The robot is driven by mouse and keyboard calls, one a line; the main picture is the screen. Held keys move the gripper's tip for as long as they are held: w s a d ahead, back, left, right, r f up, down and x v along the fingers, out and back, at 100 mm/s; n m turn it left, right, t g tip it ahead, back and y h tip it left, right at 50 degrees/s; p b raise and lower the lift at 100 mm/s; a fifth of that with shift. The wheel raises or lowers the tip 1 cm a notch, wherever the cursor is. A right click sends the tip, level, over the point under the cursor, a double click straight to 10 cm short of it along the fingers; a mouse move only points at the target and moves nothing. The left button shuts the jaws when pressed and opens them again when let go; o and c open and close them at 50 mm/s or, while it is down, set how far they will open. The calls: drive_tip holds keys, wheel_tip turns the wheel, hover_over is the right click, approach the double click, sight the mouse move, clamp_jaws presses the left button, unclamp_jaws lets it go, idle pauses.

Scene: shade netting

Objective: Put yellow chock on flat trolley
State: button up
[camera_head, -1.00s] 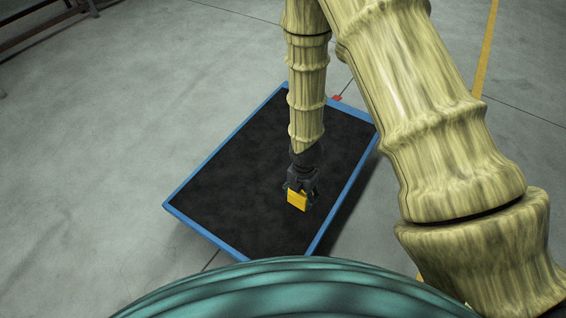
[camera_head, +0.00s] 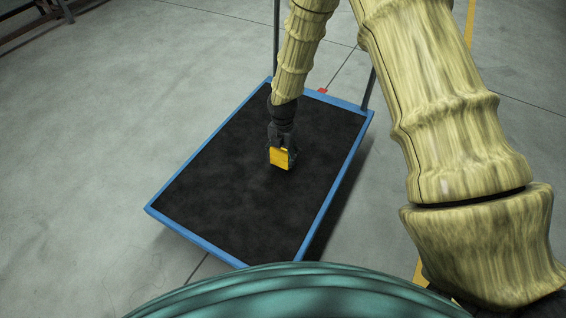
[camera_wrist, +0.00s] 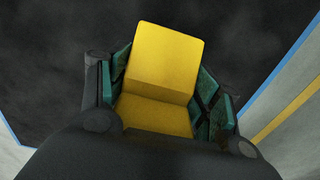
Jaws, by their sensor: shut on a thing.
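The yellow chock (camera_head: 279,157) is held in my gripper (camera_head: 282,150), over the middle of the flat trolley's black deck. The flat trolley (camera_head: 190,238) has a blue rim and a dark top. In the wrist view the yellow chock (camera_wrist: 163,65) sits between the two green-padded fingers of my gripper (camera_wrist: 165,95), which are shut on its sides. The black deck (camera_wrist: 45,60) lies behind it. I cannot tell whether the chock's underside touches the deck.
Dark upright posts (camera_head: 369,90) rise at the trolley's far end. A small red item (camera_head: 322,91) shows there. Grey floor (camera_head: 80,150) around the trolley is clear. A yellow floor line (camera_head: 469,25) runs at right. A dark frame (camera_head: 30,30) stands at top left.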

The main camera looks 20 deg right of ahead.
drive_tip(key=shift+w+f, duration=0.1)
drive_tip(key=shift+w, duration=0.25)
wheel_tip(320, 180, down, 4)
drive_tip(key=b, duration=0.2)
drive_tip(key=shift+r+b, duration=0.25)
drive_tip(key=shift+b, duration=0.15)
drive_tip(key=shift+r, duration=0.1)
drive_tip(key=o, duration=1.1)
drive_tip(key=shift+o, duration=0.2)
wheel_tip(320, 180, up, 12)
drive_tip(key=p, duration=0.6)
drive_tip(key=shift+p, duration=0.4)
